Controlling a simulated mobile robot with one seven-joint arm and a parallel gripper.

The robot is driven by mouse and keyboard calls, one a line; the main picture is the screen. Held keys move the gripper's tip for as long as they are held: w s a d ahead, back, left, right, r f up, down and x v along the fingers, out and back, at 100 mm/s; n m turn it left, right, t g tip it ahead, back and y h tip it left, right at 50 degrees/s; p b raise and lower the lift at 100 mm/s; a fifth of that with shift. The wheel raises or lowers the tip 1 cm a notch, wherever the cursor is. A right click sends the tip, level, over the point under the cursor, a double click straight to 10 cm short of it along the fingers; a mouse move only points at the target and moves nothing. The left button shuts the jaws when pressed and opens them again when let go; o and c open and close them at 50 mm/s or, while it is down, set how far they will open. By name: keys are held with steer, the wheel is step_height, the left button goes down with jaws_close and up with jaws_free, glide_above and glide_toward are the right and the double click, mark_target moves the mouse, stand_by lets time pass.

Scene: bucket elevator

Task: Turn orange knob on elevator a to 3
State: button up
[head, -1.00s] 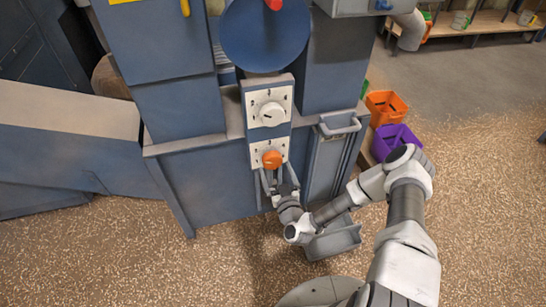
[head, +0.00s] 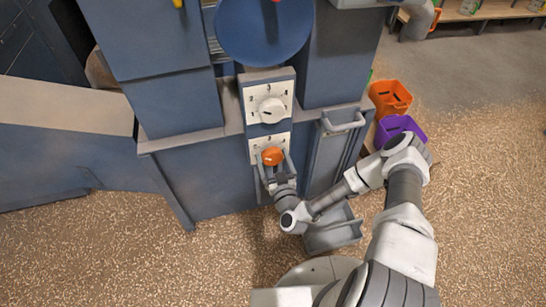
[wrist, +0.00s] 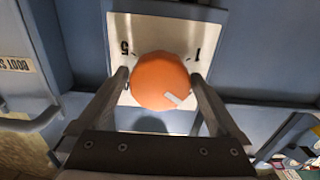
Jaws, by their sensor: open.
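The orange knob (head: 272,156) sits on a white dial plate (head: 256,144) low on the front of the blue machine. In the wrist view the orange knob (wrist: 160,80) fills the middle, with a pale pointer mark at its lower right. The plate around it (wrist: 150,30) shows a 5 and a 1, seen upside down; the other numbers are hidden. My gripper (head: 271,160) is at the knob. In the wrist view my gripper (wrist: 160,82) is open, with one finger on each side of the knob. I cannot tell whether the fingers touch it.
A white knob (head: 271,111) on a numbered plate is just above. A blue disc (head: 264,30) is higher up. A grey handle (head: 344,122) and a grey bin (head: 335,232) are to the right. Orange (head: 390,98) and purple (head: 399,128) crates stand beyond.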

steer(key=shift+c, duration=0.3)
steer(key=c, duration=1.1)
steer(key=shift+o, duration=0.2)
steer(key=shift+m, duration=0.4)
steer(key=m, duration=0.4)
steer(key=shift+m+b, duration=0.3)
steer(key=shift+m, duration=0.1)
steer(key=m+b, duration=0.1)
steer(key=m, duration=0.4)
steer(key=shift+r+m, duration=0.1)
steer(key=shift+m, duration=0.3)
